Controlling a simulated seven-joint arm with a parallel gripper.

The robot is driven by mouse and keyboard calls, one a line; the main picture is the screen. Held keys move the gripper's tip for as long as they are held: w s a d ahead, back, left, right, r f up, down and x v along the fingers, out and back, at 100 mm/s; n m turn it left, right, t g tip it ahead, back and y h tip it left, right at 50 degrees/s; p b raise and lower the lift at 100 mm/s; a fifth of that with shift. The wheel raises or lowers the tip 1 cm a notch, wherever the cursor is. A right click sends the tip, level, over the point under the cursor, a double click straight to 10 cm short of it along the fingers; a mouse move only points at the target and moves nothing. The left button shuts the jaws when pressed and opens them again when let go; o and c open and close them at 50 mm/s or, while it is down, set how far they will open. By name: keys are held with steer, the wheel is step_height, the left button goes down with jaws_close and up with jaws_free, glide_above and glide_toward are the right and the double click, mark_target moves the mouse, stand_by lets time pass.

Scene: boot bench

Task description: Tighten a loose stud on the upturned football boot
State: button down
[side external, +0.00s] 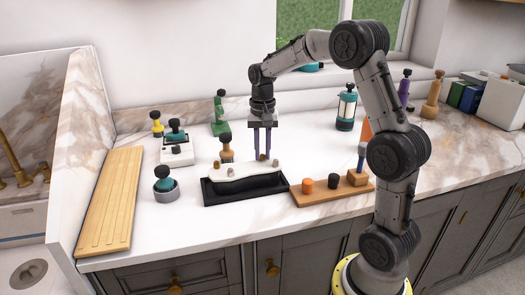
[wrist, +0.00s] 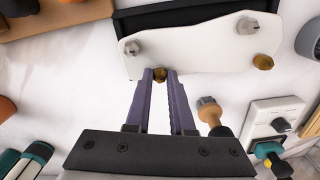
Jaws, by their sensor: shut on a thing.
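The upturned boot's white sole (side external: 245,171) lies in a black cradle (side external: 240,194) on the counter. In the wrist view the sole (wrist: 195,50) carries a grey stud (wrist: 132,48) at left, a second grey stud (wrist: 247,26) at upper right and a brass stud (wrist: 263,62) at right. Another brass stud (wrist: 160,74) is at the near edge, between my fingertips. My gripper (wrist: 161,79) is shut on this stud, with its purple fingers on either side. In the side view my gripper (side external: 264,157) points straight down at the back of the sole. The stud's seating is hidden.
A wooden rack (side external: 320,197) with orange and black pieces stands close right of the cradle. A tan-handled tool (side external: 226,148) stands close behind the sole. The counter's front strip is clear.

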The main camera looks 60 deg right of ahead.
mark_target(263, 154)
steer(key=shift+m, duration=0.4)
steer(key=c, duration=0.8)
jaws_free()
steer(key=shift+o, duration=0.2)
steer(key=shift+r, duration=0.15)
step_height(263, 154, up, 14)
steer(key=shift+f, duration=0.2)
